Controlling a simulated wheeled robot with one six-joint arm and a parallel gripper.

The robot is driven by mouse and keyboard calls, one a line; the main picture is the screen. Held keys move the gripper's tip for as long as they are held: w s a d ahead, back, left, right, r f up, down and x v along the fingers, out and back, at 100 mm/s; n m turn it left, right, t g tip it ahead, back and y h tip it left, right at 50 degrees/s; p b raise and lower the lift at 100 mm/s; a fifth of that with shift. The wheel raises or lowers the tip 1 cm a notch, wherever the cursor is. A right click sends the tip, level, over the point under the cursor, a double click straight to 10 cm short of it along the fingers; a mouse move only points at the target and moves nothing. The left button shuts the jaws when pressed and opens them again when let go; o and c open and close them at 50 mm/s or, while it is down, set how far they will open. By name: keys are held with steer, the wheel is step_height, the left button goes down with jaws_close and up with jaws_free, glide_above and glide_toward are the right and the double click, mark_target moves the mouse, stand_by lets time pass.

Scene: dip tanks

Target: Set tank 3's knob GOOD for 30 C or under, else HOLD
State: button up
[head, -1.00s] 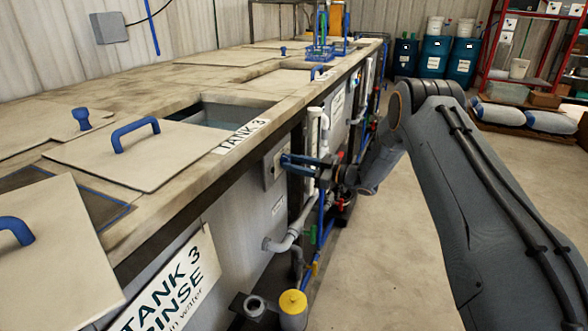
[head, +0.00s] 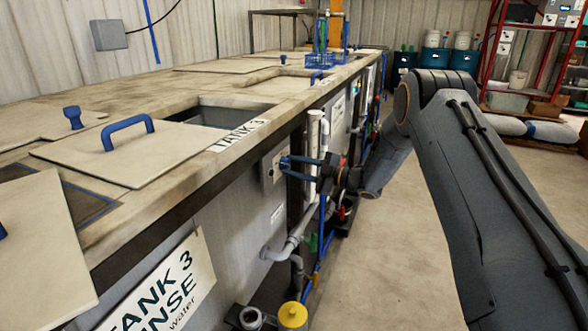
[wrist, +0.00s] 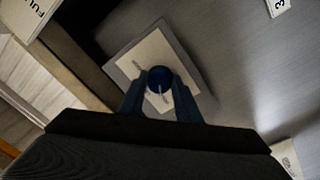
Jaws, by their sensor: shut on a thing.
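The wrist view shows a round blue knob (wrist: 160,79) with a pale pointer line, on a light plate of a grey box (wrist: 140,55) fixed to the tank's side. My gripper (wrist: 160,92) is shut on the knob, one finger at each side. The plate's lettering is too blurred to read. In the head view my gripper (head: 284,163) reaches the grey box (head: 268,176) below the TANK 3 label (head: 238,135); the fingers partly cover the knob there. No temperature reading is legible in either view.
A white vertical tube (head: 314,140) and grey pipes (head: 285,245) stand close beside my gripper. A TANK 3 RINSE sign (head: 160,285) hangs on the tank front. A lid with a blue handle (head: 127,131) lies on top.

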stand_by(0.4)
steer(key=o, duration=1.1)
steer(key=shift+d, duration=0.1)
steer(key=shift+c, duration=0.2)
steer(key=b+v, duration=0.1)
steer(key=v, duration=0.6)
steer(key=shift+d, duration=0.4)
steer(key=shift+s, duration=0.1)
